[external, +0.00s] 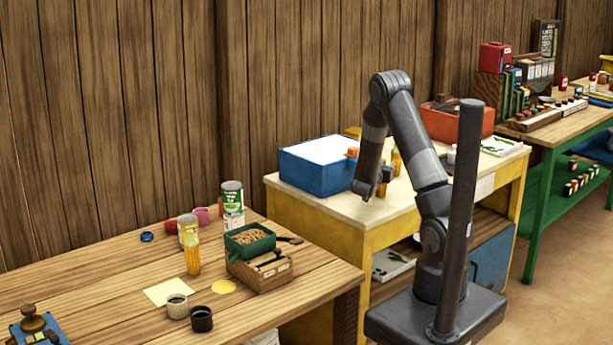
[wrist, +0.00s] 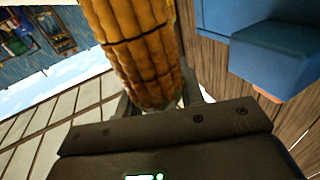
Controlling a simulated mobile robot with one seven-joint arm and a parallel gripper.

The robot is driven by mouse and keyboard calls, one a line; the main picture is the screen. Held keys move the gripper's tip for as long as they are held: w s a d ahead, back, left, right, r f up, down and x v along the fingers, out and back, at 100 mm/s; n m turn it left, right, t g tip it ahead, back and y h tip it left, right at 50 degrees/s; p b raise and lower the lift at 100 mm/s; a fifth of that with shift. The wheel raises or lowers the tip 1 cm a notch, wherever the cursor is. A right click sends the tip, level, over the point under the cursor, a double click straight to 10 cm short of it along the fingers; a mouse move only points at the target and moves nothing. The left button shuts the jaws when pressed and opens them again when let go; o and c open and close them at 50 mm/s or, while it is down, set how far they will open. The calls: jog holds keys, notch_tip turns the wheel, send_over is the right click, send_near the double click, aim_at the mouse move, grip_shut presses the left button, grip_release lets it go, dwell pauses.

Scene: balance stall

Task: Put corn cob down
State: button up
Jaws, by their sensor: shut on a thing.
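In the wrist view the corn cob (wrist: 145,50) is large and orange-yellow, with rows of kernels. It runs from the top edge down between the fingers of my gripper (wrist: 158,98), which is shut on it. Its far end is cut off by the frame. In the external view my gripper (external: 373,186) is beside the blue box, over the yellow table (external: 385,218). Orange-yellow pieces (external: 397,161) show by the arm; I cannot tell whether they are the held cob.
A blue box (external: 315,177) with a pale top stands left of my gripper, and a red-orange bin (external: 455,124) is behind the arm. The wooden table (external: 105,275) at left holds cans, a green tray (external: 250,248), small cups and a yellow upright item (external: 192,255).

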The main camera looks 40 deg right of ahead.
jog(key=shift+f, duration=0.15)
jog(key=o, duration=1)
